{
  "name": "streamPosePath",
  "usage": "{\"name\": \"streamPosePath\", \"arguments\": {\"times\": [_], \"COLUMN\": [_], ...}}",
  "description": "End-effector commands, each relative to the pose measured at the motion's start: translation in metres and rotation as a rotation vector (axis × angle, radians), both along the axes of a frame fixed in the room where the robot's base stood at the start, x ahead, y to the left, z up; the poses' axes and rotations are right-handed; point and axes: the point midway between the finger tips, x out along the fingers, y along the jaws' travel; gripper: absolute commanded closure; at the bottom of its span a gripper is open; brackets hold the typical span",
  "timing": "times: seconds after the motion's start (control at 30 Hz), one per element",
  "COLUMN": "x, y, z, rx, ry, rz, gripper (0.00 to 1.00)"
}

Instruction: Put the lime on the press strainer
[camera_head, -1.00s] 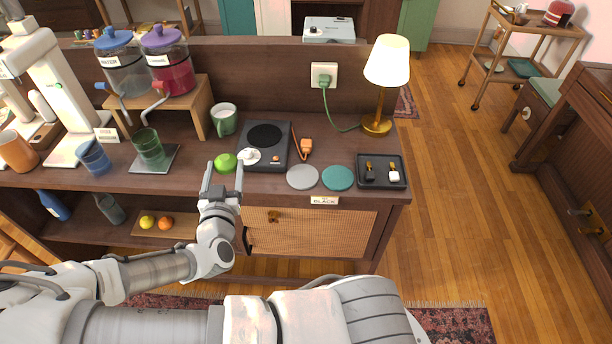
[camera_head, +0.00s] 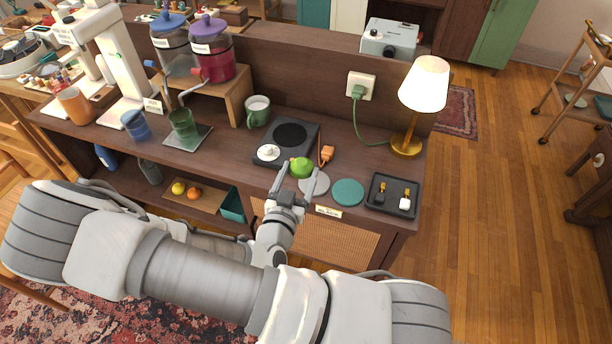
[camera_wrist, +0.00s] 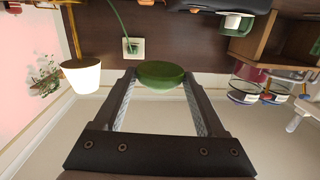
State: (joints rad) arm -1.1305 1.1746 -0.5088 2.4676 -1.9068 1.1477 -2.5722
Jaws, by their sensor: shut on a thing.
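The green lime (camera_head: 301,168) is between the two fingers of my gripper (camera_head: 298,170), which is shut on it. In the head view it appears over the grey disc, by the front right corner of the hotplate; its height above the counter is hard to tell. In the wrist view the lime (camera_wrist: 161,74) sits between the fingertips. A tall white machine (camera_head: 127,75) at the left end of the counter may be the press. I cannot make out its strainer clearly.
A lamp (camera_head: 423,85), a teal disc (camera_head: 348,193) and a black tray (camera_head: 376,204) are at the right.

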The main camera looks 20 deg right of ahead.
Motion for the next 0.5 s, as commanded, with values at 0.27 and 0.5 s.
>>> {"name": "streamPosePath", "arguments": {"times": [0.27,0.5], "x": [-0.066,-0.076], "y": [0.006,0.008], "z": [0.045,0.045], "rx": [-0.017,-0.027], "ry": [0.007,0.004], "rz": [-0.057,-0.069], "gripper": [0.82,0.82]}}
